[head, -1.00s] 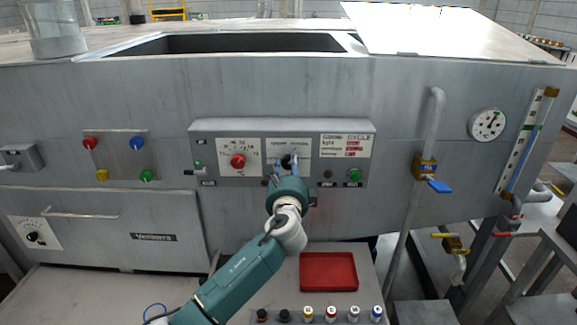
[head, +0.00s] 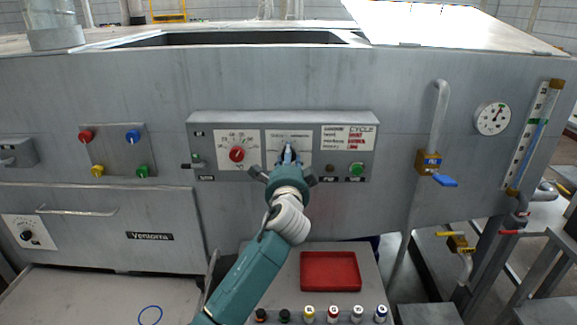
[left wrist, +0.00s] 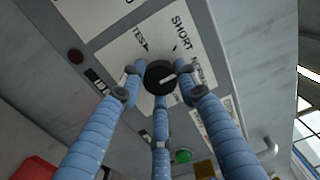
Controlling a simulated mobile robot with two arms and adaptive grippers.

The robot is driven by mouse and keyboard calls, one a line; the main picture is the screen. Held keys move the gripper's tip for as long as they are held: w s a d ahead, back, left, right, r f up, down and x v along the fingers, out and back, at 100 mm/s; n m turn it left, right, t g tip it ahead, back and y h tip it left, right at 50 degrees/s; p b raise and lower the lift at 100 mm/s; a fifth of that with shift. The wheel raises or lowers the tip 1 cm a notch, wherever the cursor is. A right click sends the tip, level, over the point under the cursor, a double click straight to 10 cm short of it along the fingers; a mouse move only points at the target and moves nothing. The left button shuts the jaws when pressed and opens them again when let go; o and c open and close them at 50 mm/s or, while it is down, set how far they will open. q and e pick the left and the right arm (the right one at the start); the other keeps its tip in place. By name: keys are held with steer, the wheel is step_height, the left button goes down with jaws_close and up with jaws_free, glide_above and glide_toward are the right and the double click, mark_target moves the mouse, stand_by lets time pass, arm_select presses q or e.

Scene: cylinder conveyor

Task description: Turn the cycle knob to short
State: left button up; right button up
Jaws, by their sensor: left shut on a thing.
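The cycle knob (left wrist: 159,74) is a small black round knob on a white plate (left wrist: 140,28) of the control panel. In the left wrist view the plate reads TEST, SHORT and NORMAL. A white line on the knob points right, roughly towards NORMAL, away from SHORT. My left gripper (left wrist: 158,85) has its blue fingers closed around the knob, one on each side and one below. In the head view my left gripper (head: 288,155) covers the knob against the panel. My right gripper is in neither view.
A red knob (head: 236,155) on its own dial sits left of my gripper. A green button (head: 356,169) is to the right. A red tray (head: 330,272) and several coloured-top bottles stand below. A yellow valve with a blue handle (head: 444,180) is farther right.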

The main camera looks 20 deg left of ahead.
arm_select(q)
steer(key=n+b, duration=0.3)
steer(key=n, duration=0.2)
steer(key=shift+d+f, duration=0.1)
steer(key=shift+n, duration=0.3)
stand_by(0.4)
steer(key=o, duration=1.1)
steer(key=shift+o, duration=0.2)
steer(key=v, duration=1.2)
